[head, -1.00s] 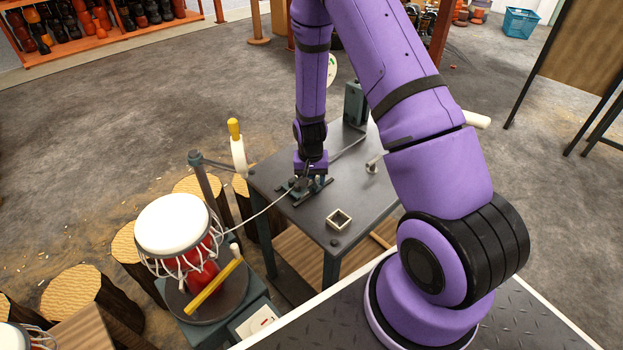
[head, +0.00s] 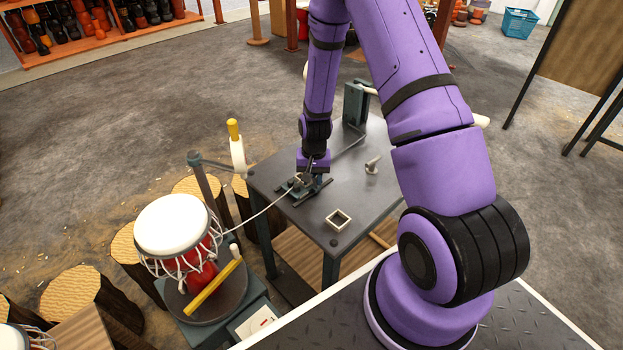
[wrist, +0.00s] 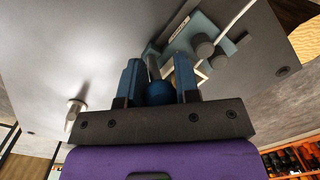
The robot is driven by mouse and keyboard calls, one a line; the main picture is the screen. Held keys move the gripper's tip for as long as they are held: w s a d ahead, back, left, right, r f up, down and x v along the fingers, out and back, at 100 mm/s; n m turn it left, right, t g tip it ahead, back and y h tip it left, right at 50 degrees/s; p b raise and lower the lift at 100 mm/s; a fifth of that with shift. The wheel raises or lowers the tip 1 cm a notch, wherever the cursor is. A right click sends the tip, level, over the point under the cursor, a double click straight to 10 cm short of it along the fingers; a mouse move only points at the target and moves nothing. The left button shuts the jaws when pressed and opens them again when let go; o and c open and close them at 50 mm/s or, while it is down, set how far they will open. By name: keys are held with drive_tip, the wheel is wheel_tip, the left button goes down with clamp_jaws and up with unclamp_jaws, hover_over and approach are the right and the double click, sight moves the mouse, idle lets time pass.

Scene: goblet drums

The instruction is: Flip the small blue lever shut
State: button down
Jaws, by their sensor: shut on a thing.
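The small blue lever shows in the wrist view as a round blue knob (wrist: 159,92) on a dark stem. The knob sits between the two blue fingers of my gripper (wrist: 158,75), which is shut on it. The stem runs to the clamp (wrist: 190,35), a grey-teal body with a label and dark round knobs. In the head view my gripper (head: 308,176) is low over the clamp (head: 305,190) on the metal table (head: 352,205). The lever is too small and covered to make out there. A pale cord (head: 262,211) runs from the clamp to the drum.
A red drum with a white head (head: 172,224) stands on a round stand at the left. A square ring (head: 339,219) and a metal peg (head: 372,165) are on the table. A post with a yellow-tipped handle (head: 234,130) stands beside the table's left edge.

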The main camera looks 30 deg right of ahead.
drive_tip(key=shift+d+y, duration=0.1)
drive_tip(key=shift+y, duration=0.3)
drive_tip(key=shift+w+d+r+g+y, duration=0.1)
drive_tip(key=shift+d+g+y, duration=0.45)
drive_tip(key=shift+y, duration=0.85)
drive_tip(key=c, duration=0.9)
unclamp_jaws()
drive_tip(key=shift+d, duration=0.1)
drive_tip(key=shift+o, duration=0.2)
drive_tip(key=shift+r+t, duration=0.1)
drive_tip(key=shift+t, duration=0.15)
drive_tip(key=v, duration=1)
drive_tip(key=shift+d+r, duration=0.2)
drive_tip(key=shift+r, duration=0.15)
drive_tip(key=shift+w, duration=0.1)
